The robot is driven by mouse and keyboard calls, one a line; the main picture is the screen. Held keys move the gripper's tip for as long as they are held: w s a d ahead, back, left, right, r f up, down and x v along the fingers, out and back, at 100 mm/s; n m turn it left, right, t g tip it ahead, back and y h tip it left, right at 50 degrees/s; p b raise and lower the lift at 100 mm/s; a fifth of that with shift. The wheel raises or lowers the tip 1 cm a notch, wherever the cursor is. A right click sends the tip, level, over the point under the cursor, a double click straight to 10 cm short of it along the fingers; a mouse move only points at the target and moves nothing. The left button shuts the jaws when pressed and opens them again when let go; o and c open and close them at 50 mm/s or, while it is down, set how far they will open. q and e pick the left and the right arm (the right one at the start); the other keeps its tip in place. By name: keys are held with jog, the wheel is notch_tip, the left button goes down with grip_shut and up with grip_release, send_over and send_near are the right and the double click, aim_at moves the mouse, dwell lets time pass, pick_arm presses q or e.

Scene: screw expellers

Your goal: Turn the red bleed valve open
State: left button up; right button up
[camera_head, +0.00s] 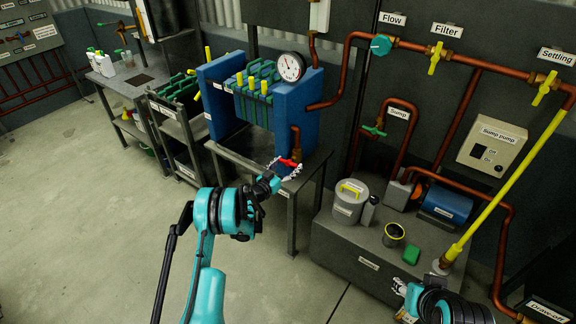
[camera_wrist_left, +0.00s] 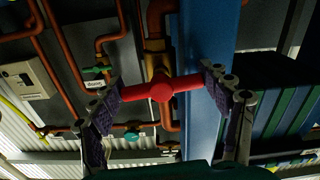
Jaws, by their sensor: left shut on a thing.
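The red bleed valve (camera_head: 289,162) sits at the end of a short copper pipe on the front right of the blue filter press (camera_head: 291,112). In the left wrist view its red cross handle (camera_wrist_left: 162,90) lies nearly level across the picture, below a brass body. My left gripper (camera_head: 284,169) is at the valve; its fingers (camera_wrist_left: 162,82) stand on both ends of the handle, shut on it. They cover part of the handle in the head view. My right gripper (camera_head: 407,300) is low at the right, partly hidden by its own arm, and its fingers are unclear.
A pressure gauge (camera_head: 290,67) tops the press. A yellow pole (camera_head: 507,187) leans there. The floor (camera_head: 120,220) at left is clear.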

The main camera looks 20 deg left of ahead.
pick_arm(q)
jog(key=n, duration=0.4)
jog(key=shift+d, duration=0.1)
jog(key=n, duration=0.4)
jog(key=shift+r+n, duration=0.15)
jog(key=shift+n, duration=0.25)
jog(key=n, duration=0.4)
jog(key=shift+d+r+n, duration=0.1)
jog(key=shift+n, duration=1.8)
jog(key=shift+r, duration=0.1)
jog(key=o, duration=1.2)
jog(key=shift+c, duration=0.2)
jog(key=shift+s, duration=0.15)
